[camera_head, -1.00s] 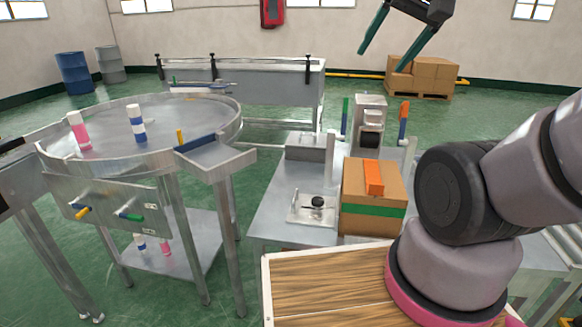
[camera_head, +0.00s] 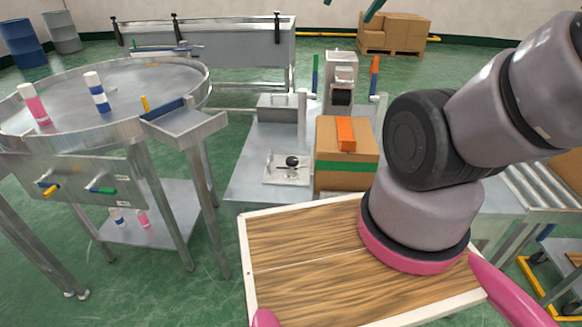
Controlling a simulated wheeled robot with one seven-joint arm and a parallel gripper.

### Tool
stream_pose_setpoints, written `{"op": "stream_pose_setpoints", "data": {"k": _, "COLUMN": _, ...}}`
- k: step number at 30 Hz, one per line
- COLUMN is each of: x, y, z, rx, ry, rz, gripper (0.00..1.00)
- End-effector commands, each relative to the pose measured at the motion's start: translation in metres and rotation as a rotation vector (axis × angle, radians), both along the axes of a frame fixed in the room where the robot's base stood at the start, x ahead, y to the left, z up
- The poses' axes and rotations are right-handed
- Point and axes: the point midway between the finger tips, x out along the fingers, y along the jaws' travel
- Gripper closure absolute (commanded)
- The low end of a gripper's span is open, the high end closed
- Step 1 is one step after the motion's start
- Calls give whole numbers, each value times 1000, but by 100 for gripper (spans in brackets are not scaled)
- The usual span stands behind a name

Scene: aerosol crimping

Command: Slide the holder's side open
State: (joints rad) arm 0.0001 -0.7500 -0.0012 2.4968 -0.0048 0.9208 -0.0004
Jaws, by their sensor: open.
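The low metal fixture that looks like the holder (camera_head: 272,174) sits on the grey bench, left of the cardboard box. It is a flat plate with a small upright part and a black round knob (camera_head: 292,161). Whether its side is open or shut is too small to tell. My gripper (camera_head: 350,6) shows only as two green fingertips at the top edge. They are apart, with nothing seen between them, and lie high above the bench, away from the fixture.
A cardboard box (camera_head: 332,181) with an orange block (camera_head: 345,134) stands right of the fixture. Behind is a press-like machine (camera_head: 341,75) between green and orange handles. A round table (camera_head: 70,110) with pink and blue cans stands at the left. My wooden-topped base is in front.

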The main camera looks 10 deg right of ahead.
Motion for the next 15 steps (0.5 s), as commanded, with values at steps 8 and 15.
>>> {"op": "stream_pose_setpoints", "data": {"k": 8, "x": 0, "y": 0, "z": 0, "rx": 0, "ry": 0, "rz": 0, "gripper": 16}}
{"op": "stream_pose_setpoints", "data": {"k": 15, "x": 11, "y": 2, "z": -3, "rx": 4, "ry": 18, "rz": 8, "gripper": 54}}
